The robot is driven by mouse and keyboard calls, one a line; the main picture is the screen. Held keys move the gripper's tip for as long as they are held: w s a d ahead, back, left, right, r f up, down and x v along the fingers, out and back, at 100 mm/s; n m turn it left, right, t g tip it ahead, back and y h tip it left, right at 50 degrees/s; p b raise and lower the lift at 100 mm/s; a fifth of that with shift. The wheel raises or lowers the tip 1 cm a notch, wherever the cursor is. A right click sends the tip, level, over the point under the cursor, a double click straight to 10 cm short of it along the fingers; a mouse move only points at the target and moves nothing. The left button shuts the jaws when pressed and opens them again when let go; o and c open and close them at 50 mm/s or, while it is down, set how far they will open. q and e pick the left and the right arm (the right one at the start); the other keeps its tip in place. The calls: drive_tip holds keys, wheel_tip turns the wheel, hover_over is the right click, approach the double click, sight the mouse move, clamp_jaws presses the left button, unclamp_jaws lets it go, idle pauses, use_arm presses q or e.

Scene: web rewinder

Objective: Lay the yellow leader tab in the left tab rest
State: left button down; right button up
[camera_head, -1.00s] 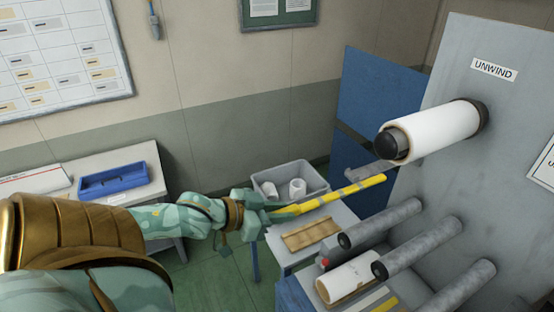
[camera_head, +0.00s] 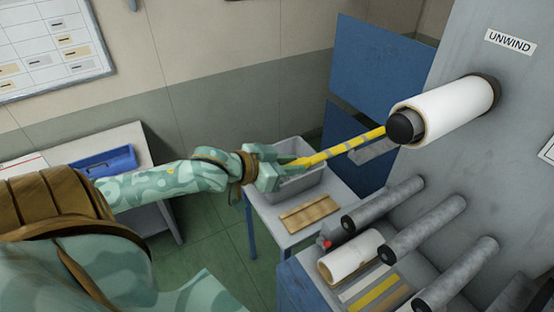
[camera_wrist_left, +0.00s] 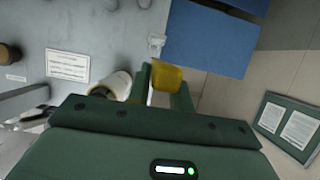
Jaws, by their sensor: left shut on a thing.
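The yellow leader tab (camera_head: 330,154) is a long yellow strip with grey bands. My left gripper (camera_head: 287,163) is shut on its near end and holds it in the air, sloping up to the right. Its far end appears beside the dark core of the white unwind roll (camera_head: 450,108); I cannot tell whether they touch. In the left wrist view the tab (camera_wrist_left: 168,76) shows as a yellow piece between the fingers. A grey bracket (camera_head: 374,150) shows just below the strip; I cannot tell whether it is the left tab rest. My right gripper is out of view.
Grey rollers (camera_head: 425,230) stick out from the machine's grey panel (camera_head: 465,60). Below are a white roll (camera_head: 350,257) and a side table with a tan tray (camera_head: 308,213). A grey bin (camera_head: 300,185) stands behind my gripper. Blue panels (camera_head: 385,75) are behind the strip.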

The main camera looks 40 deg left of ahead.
sight(336, 154)
use_arm(q)
drive_tip(key=w+d, duration=0.1)
drive_tip(key=w, duration=0.3)
drive_tip(key=w+d, duration=0.1)
drive_tip(key=w, duration=0.1)
drive_tip(key=shift+w+d, duration=0.3)
drive_tip(key=shift+w, duration=0.1)
drive_tip(key=w+b, duration=0.1)
drive_tip(key=w, duration=0.1)
drive_tip(key=w+d+b, duration=0.2)
drive_tip(key=w, duration=0.1)
drive_tip(key=shift+w, duration=0.35)
wheel_tip(336, 154, down, 3)
drive_tip(key=shift+w+d+r+b, duration=0.1)
drive_tip(key=shift+r+b, duration=0.05)
drive_tip(key=shift+b, duration=0.25)
drive_tip(key=shift+f+b, duration=0.3)
drive_tip(key=shift+f, duration=0.6)
drive_tip(key=c, duration=1.2)
unclamp_jaws()
drive_tip(key=shift+o, duration=0.2)
